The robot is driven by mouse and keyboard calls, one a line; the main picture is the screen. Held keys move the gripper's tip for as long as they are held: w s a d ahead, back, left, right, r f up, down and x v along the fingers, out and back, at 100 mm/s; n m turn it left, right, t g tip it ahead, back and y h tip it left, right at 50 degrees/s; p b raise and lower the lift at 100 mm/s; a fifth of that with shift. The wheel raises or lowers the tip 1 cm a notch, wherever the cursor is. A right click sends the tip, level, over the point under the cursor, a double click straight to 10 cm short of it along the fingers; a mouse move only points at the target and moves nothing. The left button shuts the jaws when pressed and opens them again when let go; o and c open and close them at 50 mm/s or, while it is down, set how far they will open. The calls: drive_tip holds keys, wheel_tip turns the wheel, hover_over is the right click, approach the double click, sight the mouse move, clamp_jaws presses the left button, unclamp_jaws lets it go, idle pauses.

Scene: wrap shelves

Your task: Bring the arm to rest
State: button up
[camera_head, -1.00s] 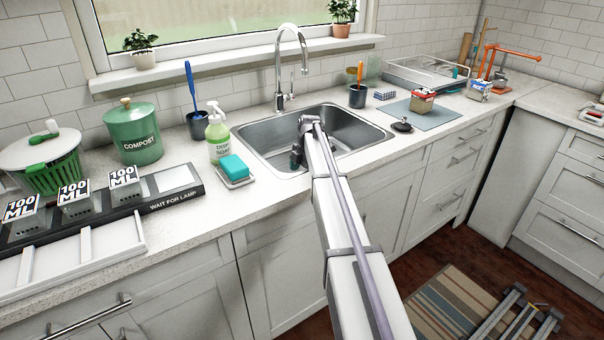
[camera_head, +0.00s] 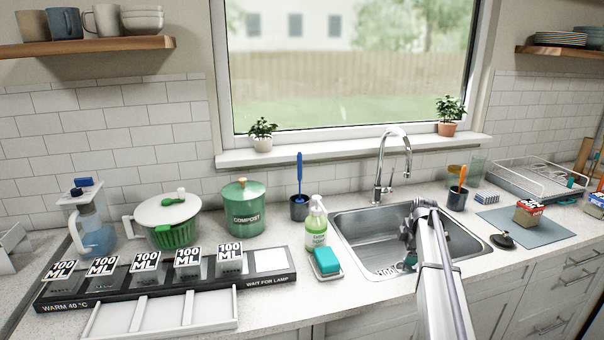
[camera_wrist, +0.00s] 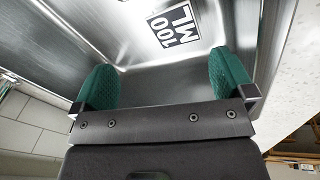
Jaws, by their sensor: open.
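My arm reaches over the steel sink (camera_head: 352,236) from the front. My gripper (camera_head: 408,262) hangs over the sink's basin, partly hidden by my own wrist. In the wrist view my gripper (camera_wrist: 165,78) is open, with its two green pads wide apart and nothing between them. A black-and-white "100 ML" label (camera_wrist: 176,35) shows beyond the pads, against the steel of the basin. I cannot tell what the label is fixed to.
Left of the sink are a soap bottle (camera_head: 317,228), a teal sponge (camera_head: 327,261) and a black warming rack (camera_head: 268,280) with several 100 ML items. A tall faucet (camera_head: 392,160) stands behind the sink. A blue-grey mat (camera_head: 545,232) lies to the right.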

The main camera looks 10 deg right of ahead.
wheel_tip(320, 180, up, 5)
drive_tip(key=s+d+m+t+p, duration=0.2)
drive_tip(key=s+m, duration=0.1)
drive_tip(key=s+a+m, duration=0.1)
drive_tip(key=s+a, duration=0.3)
drive_tip(key=s, duration=0.1)
drive_tip(key=s+a+f+m, duration=0.1)
drive_tip(key=s+a+m, duration=0.1)
drive_tip(key=s+a, duration=0.3)
drive_tip(key=s+a+m+b, duration=0.1)
drive_tip(key=s+a, duration=0.4)
drive_tip(key=shift+f+m+g, duration=0.2)
drive_tip(key=shift+m+g, duration=0.1)
drive_tip(key=s+a+f+m+g+b, duration=0.2)
drive_tip(key=s+a+m, duration=0.7)
drive_tip(key=s+a, duration=0.5)
drive_tip(key=shift+s+a+f+g+h+b, duration=0.3)
drive_tip(key=shift+s+f+g+h+b, duration=0.1)
drive_tip(key=shift+s+f+g, duration=0.55)
